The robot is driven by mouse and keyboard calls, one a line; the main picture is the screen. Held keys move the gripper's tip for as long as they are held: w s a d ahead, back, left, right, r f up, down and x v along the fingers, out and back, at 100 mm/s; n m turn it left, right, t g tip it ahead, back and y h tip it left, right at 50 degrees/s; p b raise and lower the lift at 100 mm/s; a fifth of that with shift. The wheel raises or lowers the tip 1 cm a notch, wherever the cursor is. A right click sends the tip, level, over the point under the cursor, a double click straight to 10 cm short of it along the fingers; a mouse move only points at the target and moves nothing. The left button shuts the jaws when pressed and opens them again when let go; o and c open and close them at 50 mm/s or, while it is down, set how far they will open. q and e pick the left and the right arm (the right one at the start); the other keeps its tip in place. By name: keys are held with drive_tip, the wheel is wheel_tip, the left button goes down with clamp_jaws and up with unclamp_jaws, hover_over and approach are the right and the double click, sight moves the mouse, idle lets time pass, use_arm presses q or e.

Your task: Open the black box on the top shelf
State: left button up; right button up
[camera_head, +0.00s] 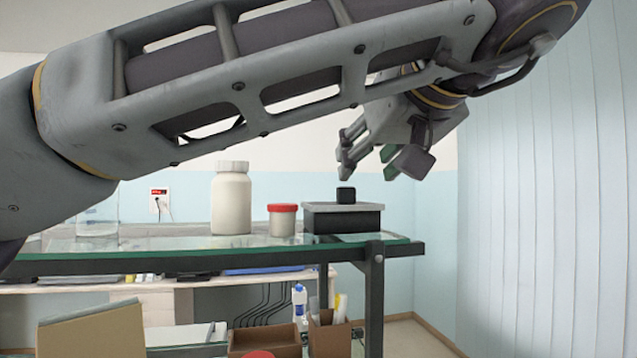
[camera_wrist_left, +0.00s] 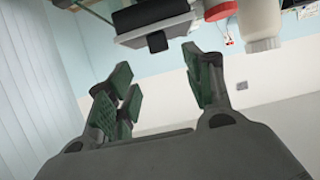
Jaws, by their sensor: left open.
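The black box (camera_head: 350,222) stands on the glass top shelf (camera_head: 200,244) near its right end. Its grey lid (camera_head: 318,208) is on it, with a black knob (camera_head: 345,195) on top. My left gripper (camera_head: 367,164) is open and empty, above the knob and slightly to its right, apart from it. In the left wrist view, which looks upside down, the box (camera_wrist_left: 140,14) and the knob (camera_wrist_left: 157,42) are at the top, beyond the spread green-padded fingers (camera_wrist_left: 162,85). My right gripper is not in view.
A jar with a red lid (camera_head: 282,220) stands just left of the box, and a white bottle (camera_head: 232,203) stands further left. A clear glass vessel (camera_head: 97,220) is at the far left. A blue panelled wall (camera_head: 545,200) is to the right.

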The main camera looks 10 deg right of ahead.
sight(348, 205)
use_arm(q)
drive_tip(key=p+x, duration=0.2)
drive_tip(key=x, duration=0.7)
drive_tip(key=shift+w+f, duration=0.15)
drive_tip(key=shift+w, duration=0.2)
drive_tip(key=shift+c, duration=0.2)
clamp_jaws()
